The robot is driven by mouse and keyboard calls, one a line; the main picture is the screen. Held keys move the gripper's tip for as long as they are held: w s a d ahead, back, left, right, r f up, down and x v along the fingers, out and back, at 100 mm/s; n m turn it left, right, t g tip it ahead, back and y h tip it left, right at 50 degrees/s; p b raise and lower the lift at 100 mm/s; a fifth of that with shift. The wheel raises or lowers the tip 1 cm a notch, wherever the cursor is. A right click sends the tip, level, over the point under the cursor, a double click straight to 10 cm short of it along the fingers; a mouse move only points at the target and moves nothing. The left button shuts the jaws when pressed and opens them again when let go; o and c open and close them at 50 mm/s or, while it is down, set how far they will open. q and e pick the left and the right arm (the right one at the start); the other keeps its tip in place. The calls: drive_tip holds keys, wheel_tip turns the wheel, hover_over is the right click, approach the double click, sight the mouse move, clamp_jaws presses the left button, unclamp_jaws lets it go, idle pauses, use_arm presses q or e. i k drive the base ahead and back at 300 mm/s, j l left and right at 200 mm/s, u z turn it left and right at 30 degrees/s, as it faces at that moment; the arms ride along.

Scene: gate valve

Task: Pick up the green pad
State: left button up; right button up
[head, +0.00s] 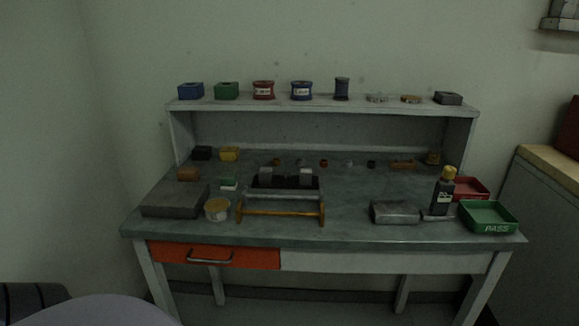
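A small green pad (229,182) with a pale lower edge lies on the grey workbench (350,238). It is left of the centre of the bench top, just behind a small round tub (217,209) with tan contents. Nothing covers the pad in the head view. Neither of my grippers shows in this view, so their state and their distance from the pad cannot be seen.
A dark grey block (172,202) lies left of the pad, and a brown block (188,174) behind it. A fixture with an orange-yellow front bar (280,212) stands to the right. A green tray (488,217) and bottle (444,194) stand far right.

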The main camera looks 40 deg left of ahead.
sight(228, 182)
drive_tip(key=u, duration=1.75)
drive_tip(key=z, duration=0.15)
